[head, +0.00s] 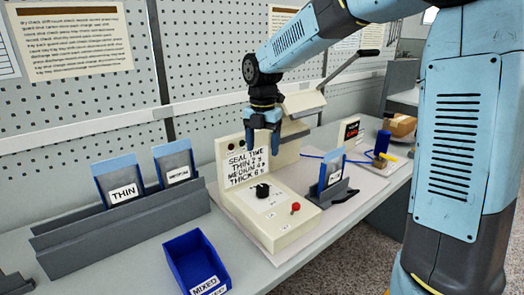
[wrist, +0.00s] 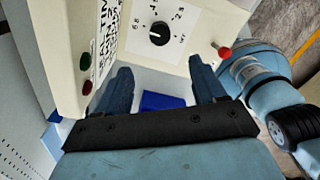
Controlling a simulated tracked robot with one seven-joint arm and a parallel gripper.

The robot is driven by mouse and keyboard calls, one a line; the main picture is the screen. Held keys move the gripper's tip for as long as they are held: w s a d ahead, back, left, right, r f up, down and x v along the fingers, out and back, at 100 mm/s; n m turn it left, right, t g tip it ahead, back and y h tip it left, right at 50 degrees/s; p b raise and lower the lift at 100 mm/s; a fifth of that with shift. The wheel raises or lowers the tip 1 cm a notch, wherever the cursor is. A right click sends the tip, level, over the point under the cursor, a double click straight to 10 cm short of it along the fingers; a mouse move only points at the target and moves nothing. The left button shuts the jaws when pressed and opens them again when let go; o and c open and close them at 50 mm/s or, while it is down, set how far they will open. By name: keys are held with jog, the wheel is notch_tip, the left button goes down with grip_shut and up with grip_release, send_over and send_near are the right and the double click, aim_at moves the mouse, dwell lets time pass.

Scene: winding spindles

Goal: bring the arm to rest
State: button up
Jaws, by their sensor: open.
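My gripper (head: 262,143) hangs at the end of my blue arm, pointing down, in front of the upright sign panel of the cream sealing machine (head: 270,225). Its two dark fingers stand apart with nothing between them, also in the wrist view (wrist: 162,82). The machine's black dial (head: 262,191) and red-topped lever (head: 295,208) are below the gripper, apart from it. In the wrist view the dial (wrist: 158,34) and red knob (wrist: 223,53) lie beyond the fingers. The gripper hides part of the panel in the head view.
A blue bin labelled MIXED (head: 196,265) stands at the bench front. A grey rack (head: 120,230) at left holds blue-topped pieces, one labelled THIN (head: 124,193). Another blue-topped piece (head: 332,170) stands in a dark holder right of the machine. A pegboard wall (head: 80,105) is behind.

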jog(key=s+d+r+m+t, duration=0.2)
jog(key=s+d+r+m, duration=0.1)
jog(key=s+d+m, duration=0.6)
jog(key=s+d+r+m+t, duration=0.3)
jog(key=s+d+m, duration=0.6)
jog(key=s+m, duration=0.7)
jog(key=m, duration=0.5)
jog(key=shift+s+d+r+t, duration=0.2)
jog(key=shift+s+d+t, duration=0.05)
jog(key=shift+s+t, duration=0.1)
dwell(0.3)
